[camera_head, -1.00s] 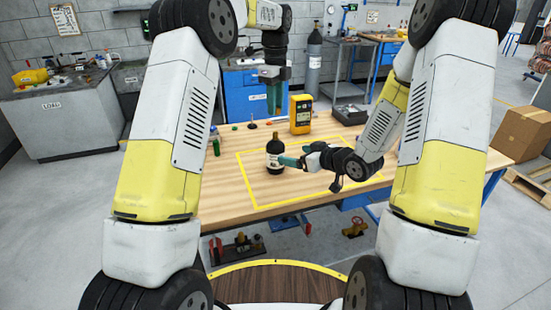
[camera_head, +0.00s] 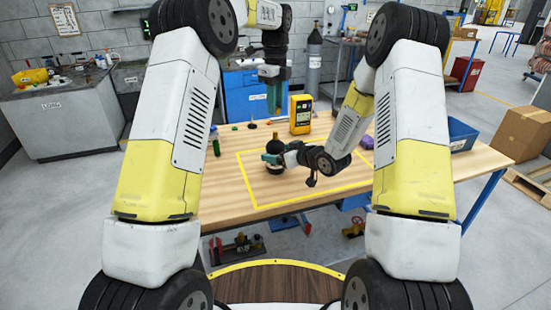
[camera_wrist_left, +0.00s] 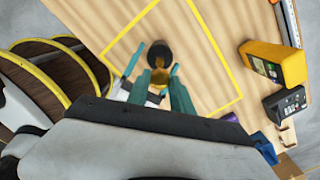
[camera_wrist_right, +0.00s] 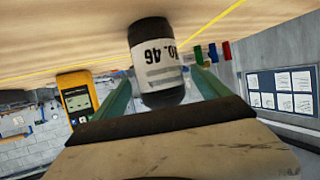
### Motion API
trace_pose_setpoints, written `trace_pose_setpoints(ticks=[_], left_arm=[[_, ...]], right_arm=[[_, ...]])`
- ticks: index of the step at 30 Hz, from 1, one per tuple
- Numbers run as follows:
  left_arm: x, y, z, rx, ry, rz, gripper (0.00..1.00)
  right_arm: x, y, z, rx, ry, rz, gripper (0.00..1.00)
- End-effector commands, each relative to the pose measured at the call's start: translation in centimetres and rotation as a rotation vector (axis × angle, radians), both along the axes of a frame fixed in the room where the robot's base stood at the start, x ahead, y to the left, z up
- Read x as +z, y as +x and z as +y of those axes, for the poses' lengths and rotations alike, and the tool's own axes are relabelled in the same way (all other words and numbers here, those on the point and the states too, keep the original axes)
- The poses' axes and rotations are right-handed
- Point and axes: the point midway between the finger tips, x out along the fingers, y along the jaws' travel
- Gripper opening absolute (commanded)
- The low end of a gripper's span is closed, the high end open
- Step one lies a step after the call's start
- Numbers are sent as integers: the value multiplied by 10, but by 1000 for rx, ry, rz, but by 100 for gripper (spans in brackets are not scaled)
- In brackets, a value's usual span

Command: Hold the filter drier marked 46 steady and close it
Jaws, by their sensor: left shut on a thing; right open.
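The filter drier marked 46 (camera_wrist_right: 160,65) is a black bottle with a white label, standing upright on the table; in the head view its dark base (camera_head: 275,173) shows below my right gripper (camera_head: 272,158). My right gripper is open, with a teal finger on either side of the drier in the right wrist view (camera_wrist_right: 165,85). My left gripper (camera_head: 274,110) points down above the drier. In the left wrist view it is shut on a small brass cap (camera_wrist_left: 160,77), with the dark drier (camera_wrist_left: 160,53) beyond it. The drier's neck is partly hidden.
A yellow tape outline (camera_head: 252,185) surrounds the drier on the wooden table (camera_head: 225,195). A yellow meter (camera_head: 300,114) stands behind. The table's front is clear.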

Motion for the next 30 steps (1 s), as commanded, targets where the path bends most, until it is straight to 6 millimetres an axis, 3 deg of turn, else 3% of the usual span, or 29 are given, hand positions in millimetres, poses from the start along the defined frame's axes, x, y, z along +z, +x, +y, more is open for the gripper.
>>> trace_pose_setpoints(ticks=[6, 17, 20, 30], left_arm=[[0, 0, 0, 0, 0, 0, 0], [0, 0, 0, 0, 0, 0, 0], [0, 0, 0, 0, 0, 0, 0], [0, 0, 0, 0, 0, 0, 0]], right_arm=[[-9, 16, 13, 0, -1, 2, 86], [-10, 19, 15, -1, 0, 1, 86], [-10, 19, 15, -1, 0, 1, 70], [-10, 19, 15, -1, 0, 0, 3]])
